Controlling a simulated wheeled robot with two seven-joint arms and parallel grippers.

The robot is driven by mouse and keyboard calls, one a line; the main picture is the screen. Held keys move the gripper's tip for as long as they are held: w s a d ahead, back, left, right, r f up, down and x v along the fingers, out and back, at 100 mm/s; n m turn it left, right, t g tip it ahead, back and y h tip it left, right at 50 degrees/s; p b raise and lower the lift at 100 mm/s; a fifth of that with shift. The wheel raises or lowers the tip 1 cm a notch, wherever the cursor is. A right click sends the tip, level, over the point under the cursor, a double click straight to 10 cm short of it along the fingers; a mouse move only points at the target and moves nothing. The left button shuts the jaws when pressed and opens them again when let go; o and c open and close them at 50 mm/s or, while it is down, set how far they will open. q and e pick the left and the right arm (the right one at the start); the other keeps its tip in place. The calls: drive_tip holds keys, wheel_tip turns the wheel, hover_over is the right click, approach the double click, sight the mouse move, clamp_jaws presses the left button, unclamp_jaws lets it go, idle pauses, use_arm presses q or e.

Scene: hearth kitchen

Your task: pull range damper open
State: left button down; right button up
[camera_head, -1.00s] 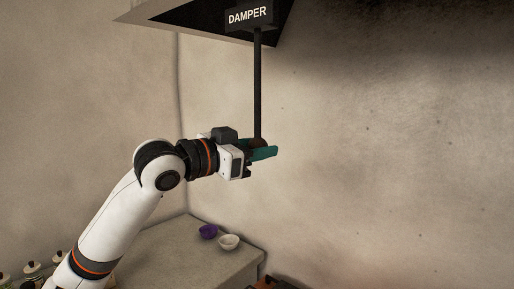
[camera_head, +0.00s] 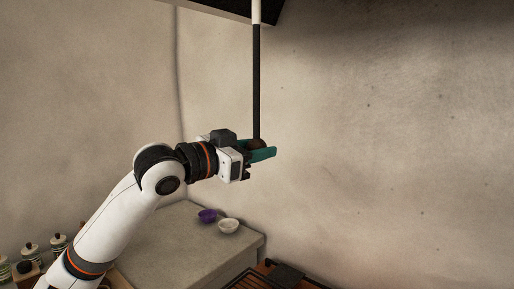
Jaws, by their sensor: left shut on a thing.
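The damper rod (camera_head: 257,85) is a dark vertical rod hanging from the hood at the top of the head view. A white section (camera_head: 256,12) shows at its upper end, just below the hood. At its lower end is a brown knob (camera_head: 257,143). My left gripper (camera_head: 263,152), with teal fingers, is shut on the knob, and the fingers partly hide it. The DAMPER sign is out of view. My right gripper is not in view.
Lidded jars (camera_head: 58,243) stand at lower left. A dark pan-like item (camera_head: 287,273) lies at the bottom. The wall behind the rod is bare.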

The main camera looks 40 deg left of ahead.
use_arm(q)
drive_tip(key=shift+d+f, duration=0.1)
drive_tip(key=shift+f, duration=0.25)
drive_tip(key=c, duration=0.9)
unclamp_jaws()
drive_tip(key=shift+r, duration=0.1)
drive_tip(key=b+v, duration=0.7)
drive_tip(key=v, duration=0.5)
